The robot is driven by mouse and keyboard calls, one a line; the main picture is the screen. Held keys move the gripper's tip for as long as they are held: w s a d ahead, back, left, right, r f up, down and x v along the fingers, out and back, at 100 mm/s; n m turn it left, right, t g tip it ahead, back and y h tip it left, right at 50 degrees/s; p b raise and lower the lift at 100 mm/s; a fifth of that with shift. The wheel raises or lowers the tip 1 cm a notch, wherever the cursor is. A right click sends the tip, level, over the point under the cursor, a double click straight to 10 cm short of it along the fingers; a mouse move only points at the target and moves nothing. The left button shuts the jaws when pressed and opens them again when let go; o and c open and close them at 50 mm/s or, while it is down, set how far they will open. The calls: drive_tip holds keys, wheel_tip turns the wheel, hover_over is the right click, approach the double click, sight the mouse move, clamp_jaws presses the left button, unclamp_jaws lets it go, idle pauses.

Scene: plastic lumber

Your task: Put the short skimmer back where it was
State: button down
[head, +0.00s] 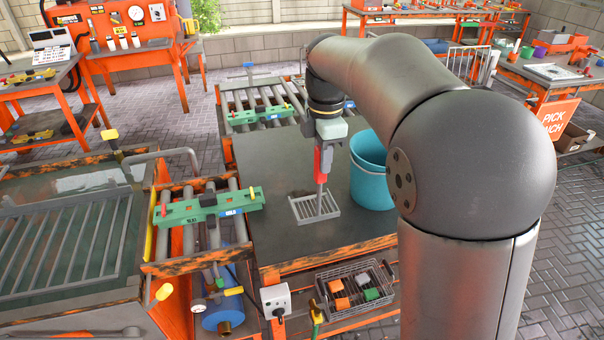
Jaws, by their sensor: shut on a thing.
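The short skimmer has a red handle (323,158) and a flat grey slotted head (315,207). My gripper (326,144) is shut on the top of its red handle and holds it upright over the dark worktable (285,235). The head is low over the tabletop, left of the teal bucket (371,172). I cannot tell whether the head touches the table. The fingertips are small and partly hidden at the handle.
Roller conveyors with green bars adjoin the table at the left (208,207) and back (262,108). A wire basket (326,300) with coloured blocks sits below the front edge. A tank with a grey grate (62,240) stands far left. The tabletop left of the skimmer is clear.

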drive_tip(key=shift+w+a+f+p, duration=0.35)
drive_tip(key=shift+w+a+f, duration=0.25)
drive_tip(key=shift+w+f, duration=0.7)
drive_tip(key=shift+w+a+f+p, duration=0.35)
drive_tip(key=shift+w+a+f, duration=0.3)
drive_tip(key=shift+f, duration=1.3)
drive_tip(key=shift+w+a+f+p, duration=0.45)
drive_tip(key=shift+w+f, duration=0.55)
drive_tip(key=shift+f, duration=0.6)
drive_tip(key=shift+a+f, duration=0.1)
drive_tip(key=c, duration=1.2)
unclamp_jaws()
drive_tip(key=shift+f, duration=0.1)
drive_tip(key=shift+c, duration=0.2)
wheel_tip(320, 180, up, 12)
drive_tip(key=b, duration=0.1)
drive_tip(key=shift+r, duration=0.2)
